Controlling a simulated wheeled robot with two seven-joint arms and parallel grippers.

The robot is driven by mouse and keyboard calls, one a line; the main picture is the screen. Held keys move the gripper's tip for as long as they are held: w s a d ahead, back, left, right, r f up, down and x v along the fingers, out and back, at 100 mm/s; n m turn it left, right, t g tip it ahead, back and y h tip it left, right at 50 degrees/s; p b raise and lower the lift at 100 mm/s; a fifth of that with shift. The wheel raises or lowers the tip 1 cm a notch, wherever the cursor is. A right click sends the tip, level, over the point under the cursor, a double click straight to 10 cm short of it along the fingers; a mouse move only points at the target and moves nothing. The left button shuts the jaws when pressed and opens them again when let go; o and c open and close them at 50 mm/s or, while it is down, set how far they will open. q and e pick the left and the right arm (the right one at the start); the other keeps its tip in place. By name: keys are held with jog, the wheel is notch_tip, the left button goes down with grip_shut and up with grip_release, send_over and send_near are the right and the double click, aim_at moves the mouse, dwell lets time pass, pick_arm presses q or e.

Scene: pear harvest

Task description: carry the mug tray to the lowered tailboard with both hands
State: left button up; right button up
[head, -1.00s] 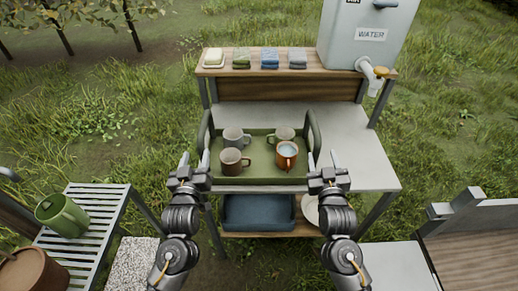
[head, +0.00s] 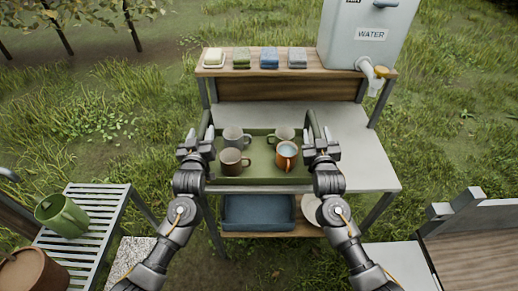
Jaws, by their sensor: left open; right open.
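The green mug tray (head: 262,181) sits on the grey worktop of the wash stand. It holds several mugs: grey-brown ones, such as the front left mug (head: 232,162), and an orange mug (head: 287,157) with pale liquid in it. My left gripper (head: 203,138) is open at the tray's left handle, its fingers around or beside the bar. My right gripper (head: 315,135) is open at the tray's right handle in the same way. The grippers hide part of both handles, so contact is unclear. A wooden bed with a grey edge at the right (head: 472,250) may be the tailboard.
A water tank (head: 345,35) with a tap stands at the back right. Soap and folded cloths (head: 269,58) lie on the upper shelf. A blue bin (head: 258,211) is below. A slatted bench (head: 90,222) with a green can (head: 62,215) is at left. The worktop (head: 365,165) right of the tray is clear.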

pick_arm(q)
jog(key=shift+w, duration=0.2)
pick_arm(e)
jog(key=shift+w, duration=0.2)
pick_arm(q)
grip_shut()
pick_arm(e)
grip_shut()
pick_arm(q)
jog(key=shift+r, duration=0.2)
pick_arm(e)
jog(key=shift+r, duration=0.25)
